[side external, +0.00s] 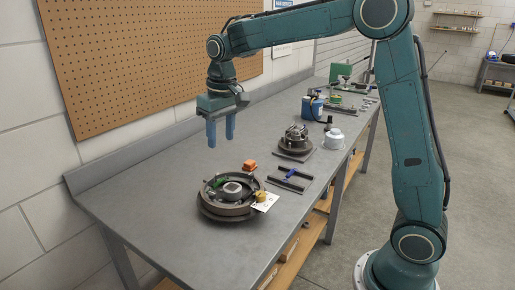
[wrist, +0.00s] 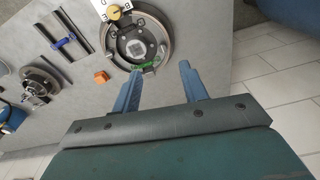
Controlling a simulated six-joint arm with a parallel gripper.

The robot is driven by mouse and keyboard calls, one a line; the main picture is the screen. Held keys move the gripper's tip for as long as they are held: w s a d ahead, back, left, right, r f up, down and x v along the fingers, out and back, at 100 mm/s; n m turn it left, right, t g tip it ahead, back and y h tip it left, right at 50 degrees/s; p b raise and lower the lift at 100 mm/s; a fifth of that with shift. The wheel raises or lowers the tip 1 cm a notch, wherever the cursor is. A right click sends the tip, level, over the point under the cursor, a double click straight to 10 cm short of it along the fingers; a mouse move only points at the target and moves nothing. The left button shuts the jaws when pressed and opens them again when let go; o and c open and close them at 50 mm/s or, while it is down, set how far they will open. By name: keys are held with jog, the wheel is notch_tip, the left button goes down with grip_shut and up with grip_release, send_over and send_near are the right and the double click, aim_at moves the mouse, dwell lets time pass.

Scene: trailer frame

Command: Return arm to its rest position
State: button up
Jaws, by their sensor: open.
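My gripper (side external: 221,131) is open and empty, with its two blue fingers pointing down above the grey workbench (side external: 150,178). It hangs well above the bench top, behind and apart from the round drum-like assembly (side external: 227,208). In the wrist view my gripper (wrist: 158,84) shows its two fingers spread, with nothing between them. The round assembly also shows in the wrist view (wrist: 166,40), beyond the fingertips. No marked rest position shows in either view.
An orange block (side external: 249,165) and dark bars with a blue clamp (side external: 290,180) lie near the assembly. A hub-like part (side external: 296,140), a white pot (side external: 334,138) and a blue canister (side external: 312,107) stand farther back. A pegboard (side external: 150,55) covers the wall behind my gripper.

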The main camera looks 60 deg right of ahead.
jog(key=s+a+r+n+t, duration=0.1)
jog(key=s+t, duration=0.3)
jog(key=s, duration=2.3)
jog(key=shift+s+a+r, duration=0.2)
jog(key=shift+s+a, duration=0.2)
jog(key=shift+a, duration=0.05)
